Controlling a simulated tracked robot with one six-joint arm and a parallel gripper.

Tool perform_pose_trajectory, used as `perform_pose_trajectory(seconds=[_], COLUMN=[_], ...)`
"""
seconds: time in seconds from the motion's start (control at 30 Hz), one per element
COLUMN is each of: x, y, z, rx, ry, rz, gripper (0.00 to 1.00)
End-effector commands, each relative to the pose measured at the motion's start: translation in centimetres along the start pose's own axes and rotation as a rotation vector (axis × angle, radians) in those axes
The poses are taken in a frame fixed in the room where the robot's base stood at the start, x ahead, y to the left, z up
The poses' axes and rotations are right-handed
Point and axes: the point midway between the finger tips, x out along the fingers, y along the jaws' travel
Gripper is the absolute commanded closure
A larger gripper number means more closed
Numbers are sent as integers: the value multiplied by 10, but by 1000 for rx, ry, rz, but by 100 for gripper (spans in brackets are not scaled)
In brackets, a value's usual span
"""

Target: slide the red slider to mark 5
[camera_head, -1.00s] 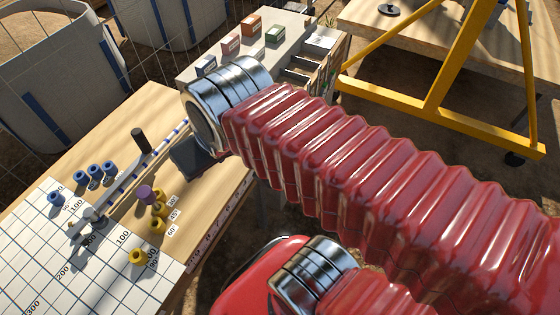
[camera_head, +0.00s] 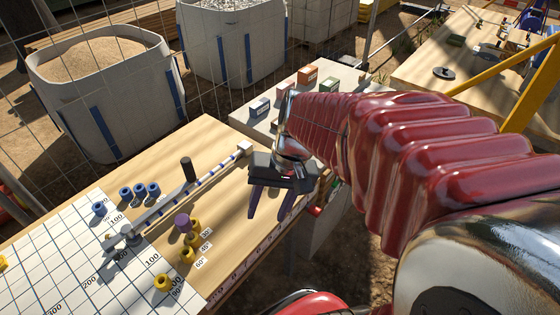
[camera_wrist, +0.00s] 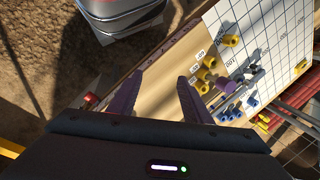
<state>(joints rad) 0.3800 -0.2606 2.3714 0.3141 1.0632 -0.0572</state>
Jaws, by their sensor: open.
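A small red piece (camera_head: 315,211), probably the red slider, sits at the right end of the table's front edge. It also shows at the left in the wrist view (camera_wrist: 90,101), partly hidden by my gripper's body. A row of marks (camera_head: 252,254) runs along that front edge; I cannot read which is 5. My gripper (camera_head: 272,204) points downward over the right part of the table, with its purple fingers apart and nothing between them. In the wrist view the open fingers (camera_wrist: 160,80) are over bare wood, to the right of the red piece.
A rail with blue bands (camera_head: 212,170) and a black upright knob (camera_head: 187,169) lies across the table. Yellow pieces (camera_head: 187,255), a purple piece (camera_head: 182,222) and blue rings (camera_head: 140,191) stand near it. Small boxes (camera_head: 260,106) stand behind my gripper.

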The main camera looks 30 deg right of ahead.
Motion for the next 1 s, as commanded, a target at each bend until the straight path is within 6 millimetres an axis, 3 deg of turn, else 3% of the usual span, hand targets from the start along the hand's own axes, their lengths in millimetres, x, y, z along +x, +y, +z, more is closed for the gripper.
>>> perform_pose_trajectory(seconds=[0.67, 1.0], x=[58, 85], y=[72, 119], z=[-50, -73], rx=[541, 801], ry=[-301, -385], rz=[-355, -596], gripper=[55, 55])
